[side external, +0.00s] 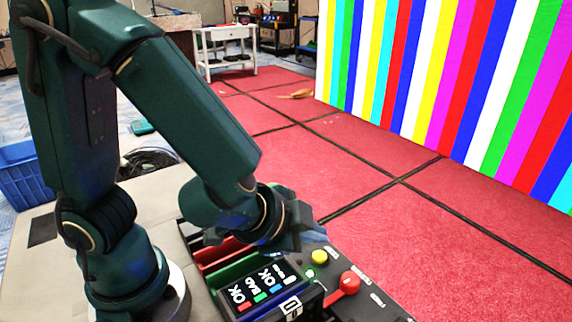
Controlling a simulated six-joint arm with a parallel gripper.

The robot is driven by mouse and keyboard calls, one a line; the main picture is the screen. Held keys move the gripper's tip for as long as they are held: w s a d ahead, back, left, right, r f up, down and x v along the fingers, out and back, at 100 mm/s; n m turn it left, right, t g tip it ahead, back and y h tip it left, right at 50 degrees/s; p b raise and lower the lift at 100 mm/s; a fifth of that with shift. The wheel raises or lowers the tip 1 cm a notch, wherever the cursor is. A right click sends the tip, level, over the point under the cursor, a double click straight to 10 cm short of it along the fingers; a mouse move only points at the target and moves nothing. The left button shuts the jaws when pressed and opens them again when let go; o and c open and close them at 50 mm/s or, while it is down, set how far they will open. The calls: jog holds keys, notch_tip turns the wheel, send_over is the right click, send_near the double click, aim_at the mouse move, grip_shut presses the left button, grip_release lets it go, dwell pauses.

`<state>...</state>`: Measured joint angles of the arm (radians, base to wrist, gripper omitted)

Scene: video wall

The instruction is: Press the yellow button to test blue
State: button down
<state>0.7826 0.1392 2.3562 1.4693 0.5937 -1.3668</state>
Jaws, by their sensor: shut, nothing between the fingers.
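The yellow button (319,257) sits on a dark control console (378,305) at the lower middle. My gripper (308,235) is shut and empty, just above and behind the yellow button in the picture; I cannot tell whether it touches the console. The video wall (450,90) at the upper right shows vertical stripes in several colours.
A red knob or lever (348,282) is close to the yellow button. Red and green bins (220,252) lie left of my gripper, behind the screen. A blue crate (25,170) is at the far left. The red floor (450,230) before the wall is mostly clear.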

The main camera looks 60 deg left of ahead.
aim_at(313, 261)
notch_tip(313, 261, up, 4)
jog(key=shift+f, duration=0.2)
dwell(0.6)
jog(key=s+a+r+n+y, duration=0.2)
jog(key=a+r+n, duration=0.2)
jog(key=a+n, duration=0.45)
jog(key=s+d+g+h, duration=0.2)
jog(key=s+g+h, duration=0.1)
jog(key=s, duration=0.5)
jog(key=shift+s+d+m+g, duration=0.2)
jog(key=shift+d+m+g, duration=0.1)
jog(key=shift+d+m, duration=0.1)
